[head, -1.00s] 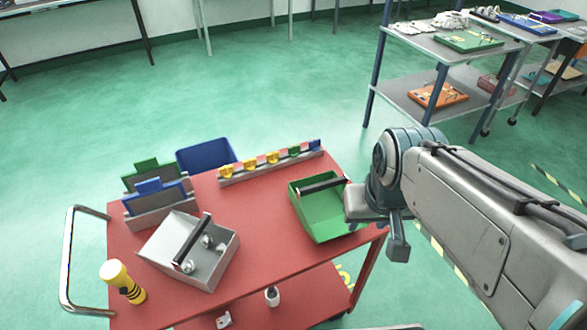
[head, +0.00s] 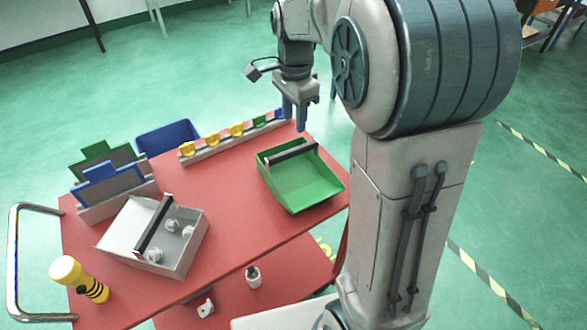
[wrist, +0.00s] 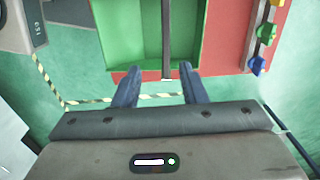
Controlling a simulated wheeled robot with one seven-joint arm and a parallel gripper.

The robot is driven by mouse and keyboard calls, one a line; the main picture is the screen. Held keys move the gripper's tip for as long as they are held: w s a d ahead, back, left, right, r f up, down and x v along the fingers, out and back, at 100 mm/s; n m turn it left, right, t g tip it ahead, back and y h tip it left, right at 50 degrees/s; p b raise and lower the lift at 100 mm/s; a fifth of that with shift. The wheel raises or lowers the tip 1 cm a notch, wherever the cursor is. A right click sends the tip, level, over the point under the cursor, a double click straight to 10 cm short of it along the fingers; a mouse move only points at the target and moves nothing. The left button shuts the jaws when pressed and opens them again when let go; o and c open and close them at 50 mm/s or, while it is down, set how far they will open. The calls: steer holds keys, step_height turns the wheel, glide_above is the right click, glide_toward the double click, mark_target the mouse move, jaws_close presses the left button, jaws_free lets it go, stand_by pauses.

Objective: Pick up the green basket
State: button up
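The green basket (head: 300,182) stands upright on the right end of the red cart top, a shallow tray with a dark bar handle (head: 292,152) across it. It also shows in the wrist view (wrist: 120,35), with the handle (wrist: 167,40) running up the picture. My gripper (head: 302,122) is above the cart, just behind and over the basket's handle end, pointing down. In the wrist view my gripper (wrist: 158,78) is open, its fingers apart and empty, with the near end of the handle in line between them. I see no contact with the basket.
Bare red surface lies between the two baskets.

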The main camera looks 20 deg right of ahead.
mark_target(292, 149)
steer(key=shift+m, duration=0.3)
steer(key=f, duration=0.6)
steer(key=w+f, duration=0.1)
steer(key=f, duration=0.2)
steer(key=shift+w+f, duration=0.1)
steer(key=shift+f, duration=2.55)
jaws_close()
